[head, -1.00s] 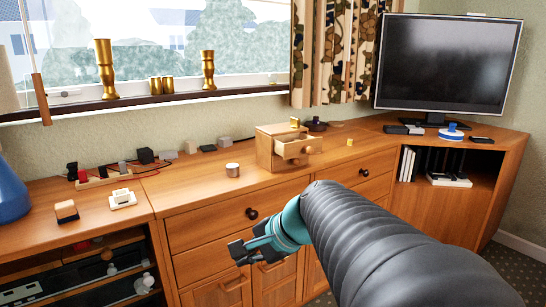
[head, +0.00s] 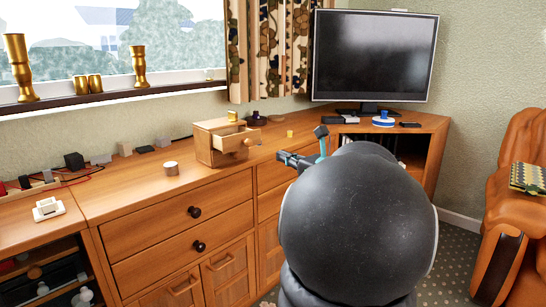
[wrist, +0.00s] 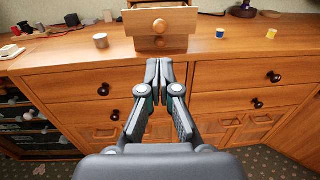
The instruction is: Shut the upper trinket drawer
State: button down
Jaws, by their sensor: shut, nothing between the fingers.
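The small wooden trinket box (head: 208,152) stands on the sideboard top, with its upper drawer (head: 236,138) pulled out toward the front right. In the wrist view the drawer front (wrist: 160,25) with its round knob faces me at the top centre. A lower drawer front shows partly beneath it. My gripper (head: 281,157) is shut and empty, in front of the sideboard, to the right of and apart from the drawer. In the wrist view my gripper (wrist: 166,64) points at the box, its tips below the drawer front in the picture.
The sideboard (head: 150,200) has knobbed drawers below its top. A white-brown cup (head: 171,168) stands left of the box. A television (head: 375,55) stands further right, an orange armchair (head: 510,190) beyond.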

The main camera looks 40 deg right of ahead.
send_near(243, 141)
jog(key=w, duration=0.4)
jog(key=shift+d+f+p, duration=0.15)
jog(key=shift+f+p, duration=0.05)
jog(key=shift+p, duration=0.2)
jog(key=shift+w, duration=0.1)
jog(key=w, duration=0.7)
jog(key=shift+s, duration=0.2)
jog(key=s+b, duration=0.1)
jog(key=s, duration=1.3)
jog(key=shift+b, duration=0.35)
